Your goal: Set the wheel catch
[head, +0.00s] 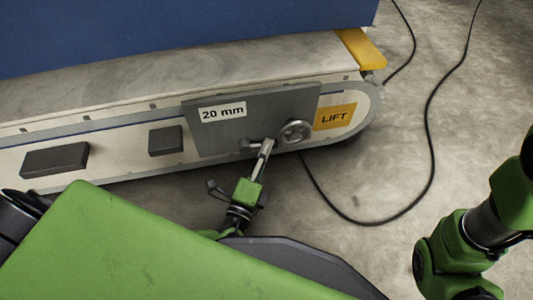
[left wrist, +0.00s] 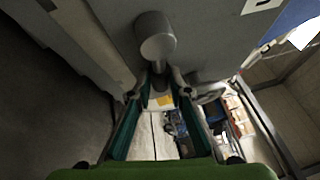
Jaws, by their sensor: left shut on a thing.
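The grey plate (head: 255,115) marked "20 mm" stands on the side of a long, pale machine. It carries a round metal handwheel (head: 295,131) and, left of and below it, a short grey peg-like catch (head: 248,145). My left gripper (head: 265,147) reaches up from below and is shut on the catch, its fingertips beside the wheel. In the left wrist view the catch (left wrist: 155,38) shows as a round-ended cylinder by the fingertips (left wrist: 162,76). The wheel (left wrist: 208,92) is partly hidden there behind a finger. My right gripper is out of view.
An orange "LIFT" label (head: 335,117) is right of the wheel. Two dark blocks (head: 55,160) (head: 166,140) project from the machine's side at left.

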